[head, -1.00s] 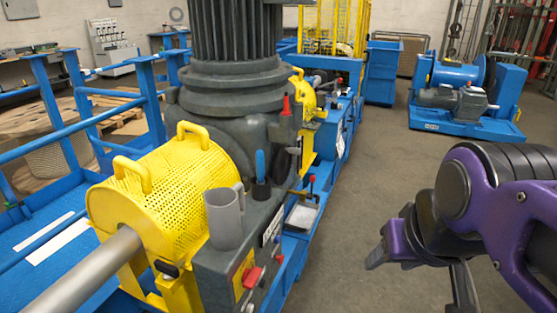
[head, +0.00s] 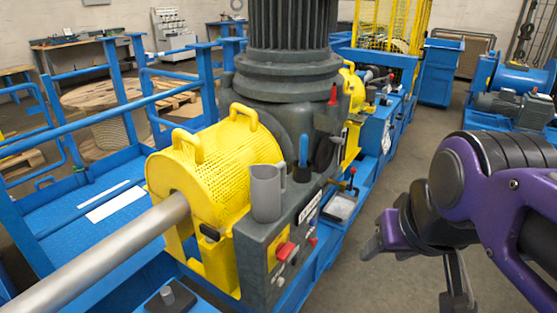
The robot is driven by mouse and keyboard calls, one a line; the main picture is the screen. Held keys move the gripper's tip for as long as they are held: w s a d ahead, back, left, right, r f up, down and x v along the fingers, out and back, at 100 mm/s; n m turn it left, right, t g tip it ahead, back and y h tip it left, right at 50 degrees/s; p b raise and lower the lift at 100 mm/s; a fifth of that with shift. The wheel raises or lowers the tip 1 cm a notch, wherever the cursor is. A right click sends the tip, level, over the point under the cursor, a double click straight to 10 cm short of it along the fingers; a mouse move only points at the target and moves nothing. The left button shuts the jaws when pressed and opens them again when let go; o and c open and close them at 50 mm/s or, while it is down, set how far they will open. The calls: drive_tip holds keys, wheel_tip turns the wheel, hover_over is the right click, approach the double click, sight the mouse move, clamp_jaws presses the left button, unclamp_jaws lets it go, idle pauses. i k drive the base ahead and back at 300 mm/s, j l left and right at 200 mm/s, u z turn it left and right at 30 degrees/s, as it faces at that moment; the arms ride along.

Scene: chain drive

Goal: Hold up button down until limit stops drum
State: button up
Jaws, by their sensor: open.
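My gripper (head: 415,275) is at the lower right, black and purple, with its fingers apart, pointing down over the floor. It is empty and apart from the machine. A red button (head: 285,250) on a yellow plate is on the dark grey gearbox housing (head: 258,285), left of my gripper. I cannot tell an up button by any marking. No limit switch can be made out.
A yellow perforated guard (head: 215,165) covers a thick steel shaft (head: 110,255). A grey mug (head: 267,192) and a blue-handled tool (head: 303,150) sit on the housing. Blue railings (head: 110,110) stand at left. Grey floor (head: 400,180) is clear right of the machine.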

sight(280, 281)
drive_tip(key=k+u, duration=0.1)
drive_tip(key=u, duration=0.4)
drive_tip(key=i+l, duration=0.15)
drive_tip(key=k+l+u, duration=0.1)
drive_tip(key=l, duration=0.25)
drive_tip(key=l+u, duration=0.15)
drive_tip(key=l, duration=0.25)
drive_tip(key=k+l+u, duration=0.1)
drive_tip(key=l, duration=0.25)
drive_tip(key=k+l+u, duration=0.1)
drive_tip(key=l, duration=0.25)
drive_tip(key=k+u, duration=0.15)
drive_tip(key=u, duration=0.3)
drive_tip(key=k+l, duration=0.15)
drive_tip(key=k+u, duration=0.05)
